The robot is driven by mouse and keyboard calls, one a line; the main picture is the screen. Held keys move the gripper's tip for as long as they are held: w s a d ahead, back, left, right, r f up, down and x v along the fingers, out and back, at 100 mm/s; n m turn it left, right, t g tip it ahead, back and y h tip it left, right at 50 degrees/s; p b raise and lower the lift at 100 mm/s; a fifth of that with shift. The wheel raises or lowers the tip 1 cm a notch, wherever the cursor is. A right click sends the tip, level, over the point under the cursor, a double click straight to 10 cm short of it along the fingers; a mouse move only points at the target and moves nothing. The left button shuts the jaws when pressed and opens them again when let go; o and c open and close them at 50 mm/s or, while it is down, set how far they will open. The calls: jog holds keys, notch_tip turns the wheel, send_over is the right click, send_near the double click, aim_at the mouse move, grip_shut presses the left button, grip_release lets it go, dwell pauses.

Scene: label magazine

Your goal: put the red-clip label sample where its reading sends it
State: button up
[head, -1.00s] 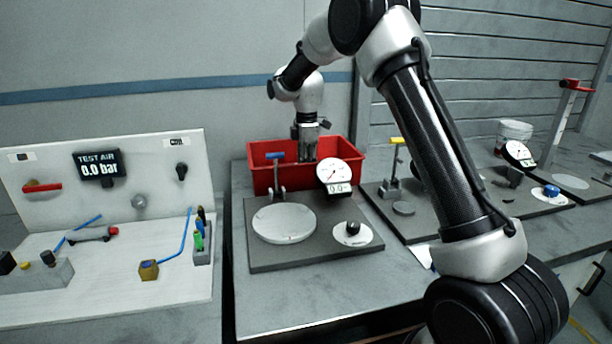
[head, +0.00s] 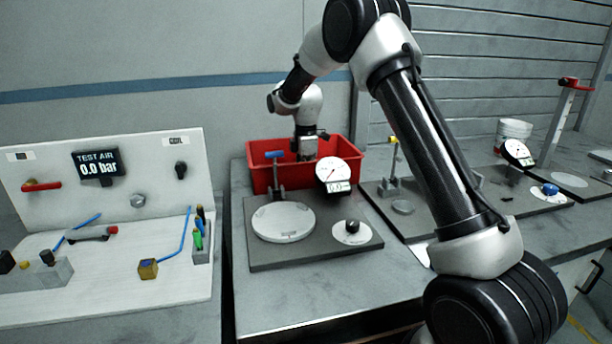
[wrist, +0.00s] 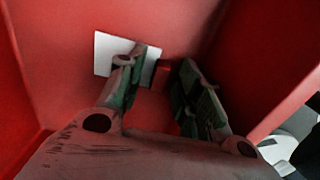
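My gripper (wrist: 160,62) points down inside the red bin (head: 345,148). In the wrist view its two fingers are apart, with red bin surface showing between them. A white label card (wrist: 107,52) lies beyond the left finger, partly covered by it. A small dark red piece, apparently the red clip (wrist: 163,72), shows at the card's right edge between the fingers. I see no clear grip on it. In the head view the fingertips and card are hidden by the bin's front wall.
A dark plate with a round white disc (head: 283,222), a dial gauge (head: 334,174), a blue-handled clamp (head: 275,172) and a black knob (head: 352,227) stands before the bin. A test-air panel (head: 130,170) is at left. More gauge fixtures stand at right.

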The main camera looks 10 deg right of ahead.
jog(key=shift+r, duration=0.1)
notch_tip(320, 180, up, 12)
jog(key=s+d+r+m, duration=0.4)
jog(key=s+d+r, duration=0.1)
jog(key=s+r, duration=0.25)
jog(key=s+d+r+m+t, duration=0.1)
jog(key=s+d+r+m, duration=0.15)
jog(key=s, duration=0.45)
jog(key=s+d+r+m+t, duration=0.1)
jog(key=s+d+r+m, duration=0.15)
jog(key=s, duration=0.45)
jog(key=s+d+f+m, duration=0.1)
jog(key=s+f+m, duration=0.1)
jog(key=s, duration=0.5)
jog(key=s+d+f+m+t, duration=0.1)
jog(key=s+d+f+m, duration=0.1)
jog(key=s+m, duration=0.2)
jog(key=s+d+f+m+t, duration=0.1)
jog(key=s+d+f+m, duration=0.1)
jog(key=s, duration=0.8)
jog(key=shift+m, duration=0.5)
